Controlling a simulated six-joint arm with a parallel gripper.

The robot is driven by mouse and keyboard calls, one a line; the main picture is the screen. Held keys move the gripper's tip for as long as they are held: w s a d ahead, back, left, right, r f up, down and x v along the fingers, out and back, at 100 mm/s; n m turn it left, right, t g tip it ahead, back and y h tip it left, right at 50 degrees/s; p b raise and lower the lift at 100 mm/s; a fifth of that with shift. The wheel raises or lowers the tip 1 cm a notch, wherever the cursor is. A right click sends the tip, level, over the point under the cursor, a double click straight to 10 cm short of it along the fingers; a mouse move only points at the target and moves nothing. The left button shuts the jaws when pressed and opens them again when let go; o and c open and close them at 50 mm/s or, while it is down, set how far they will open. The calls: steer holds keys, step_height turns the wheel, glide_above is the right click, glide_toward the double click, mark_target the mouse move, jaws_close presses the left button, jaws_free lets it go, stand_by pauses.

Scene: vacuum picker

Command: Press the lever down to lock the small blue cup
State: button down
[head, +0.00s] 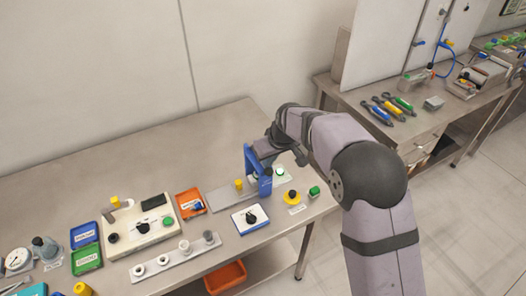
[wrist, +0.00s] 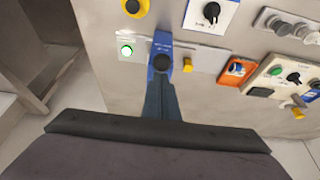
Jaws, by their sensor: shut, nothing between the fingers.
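The blue press-like fixture (head: 265,184) stands upright near the right end of the bench. In the wrist view its lettered blue top (wrist: 162,44) lies straight ahead. A dark round knob (wrist: 160,64), which looks like the lever's end, sits at that top. My gripper (head: 262,152) is at the upper part of the fixture in the head view. In the wrist view its narrow fingers (wrist: 160,86) are together, empty, and close to the knob; I cannot tell whether they touch it. I cannot make out the small blue cup, which the fixture or my gripper may hide.
A lit green indicator plate (wrist: 127,50) and a yellow peg (wrist: 187,65) flank the fixture. A yellow-based knob (head: 292,196), green button (head: 314,192) and white dial panel (head: 250,218) stand in front. An orange tray (head: 190,203) lies left. The bench's back is clear.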

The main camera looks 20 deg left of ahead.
step_height(320, 180, up, 9)
steer(key=p, duration=0.6)
steer(key=shift+r, duration=0.15)
stand_by(0.7)
steer(key=s+d+f+m+g+h, duration=0.3)
steer(key=s+d+f, duration=0.75)
steer(key=s, duration=0.35)
steer(key=s+d+f+m+g+b, duration=0.1)
steer(key=s+d+m+g+b, duration=0.2)
steer(key=s+d, duration=1.4)
steer(key=shift+w+d+r+m+t+b, duration=0.25)
steer(key=shift+w+d+m+t+b, duration=0.25)
steer(key=shift+d, duration=0.25)
steer(key=shift+w+d+r+m+t+b, duration=0.2)
steer(key=shift+w+d+m+t+b, duration=0.35)
steer(key=shift+d, duration=0.2)
steer(key=shift+w+d+r+m+t+b, duration=0.25)
steer(key=shift+w+d+m+t+b, duration=0.1)
steer(key=shift+w+d+m+b, duration=0.3)
